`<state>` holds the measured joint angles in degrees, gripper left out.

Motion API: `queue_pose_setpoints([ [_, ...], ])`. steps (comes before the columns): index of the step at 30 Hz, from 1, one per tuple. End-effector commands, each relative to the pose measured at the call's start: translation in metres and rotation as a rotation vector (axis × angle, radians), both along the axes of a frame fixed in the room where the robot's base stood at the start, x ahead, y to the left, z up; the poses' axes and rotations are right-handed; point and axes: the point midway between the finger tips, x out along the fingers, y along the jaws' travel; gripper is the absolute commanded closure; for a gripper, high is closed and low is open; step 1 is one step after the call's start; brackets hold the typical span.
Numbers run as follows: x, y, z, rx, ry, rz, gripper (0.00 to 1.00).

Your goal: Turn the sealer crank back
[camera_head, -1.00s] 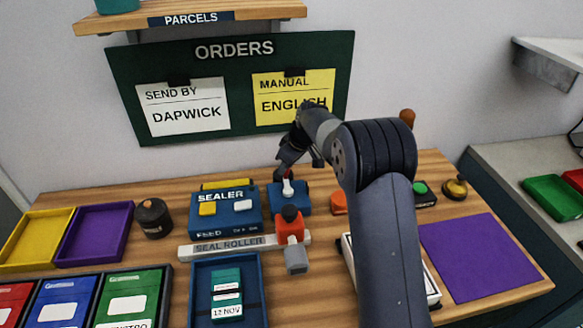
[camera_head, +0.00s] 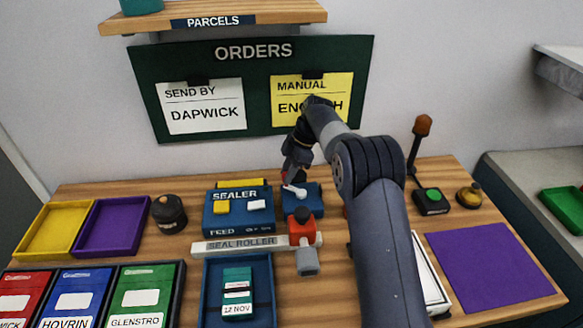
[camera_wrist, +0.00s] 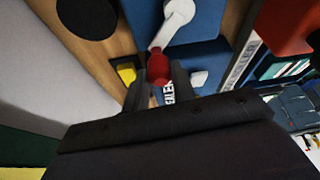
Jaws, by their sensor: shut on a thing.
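The sealer (camera_head: 238,222) is a blue box on the wooden bench with a yellow and a white button. Beside it on the right is a smaller blue block that carries the white crank (camera_head: 296,190). The crank arm points left and a little back in the head view. In the wrist view the crank (camera_wrist: 178,15) ends in a red knob (camera_wrist: 158,68). My gripper (camera_head: 288,178) is over the knob. Its fingers (camera_wrist: 155,85) are shut on the red knob, one on each side, and partly hide it in the head view.
The seal roller (camera_head: 240,244) and a red-orange fitting with a grey end (camera_head: 304,240) lie just in front. A dark round canister (camera_head: 168,212) stands left of the sealer. A lamp post with a green button (camera_head: 432,198) and a purple mat (camera_head: 492,265) are on the right.

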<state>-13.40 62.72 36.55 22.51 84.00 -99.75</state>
Motion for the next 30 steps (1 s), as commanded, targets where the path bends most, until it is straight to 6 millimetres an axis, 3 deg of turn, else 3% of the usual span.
queue_pose_setpoints([
  [15,-0.020,0.007,0.001,-0.001,-0.001,0.451,0.98],
  [30,-0.029,0.006,0.000,0.000,-0.001,0.642,0.98],
])
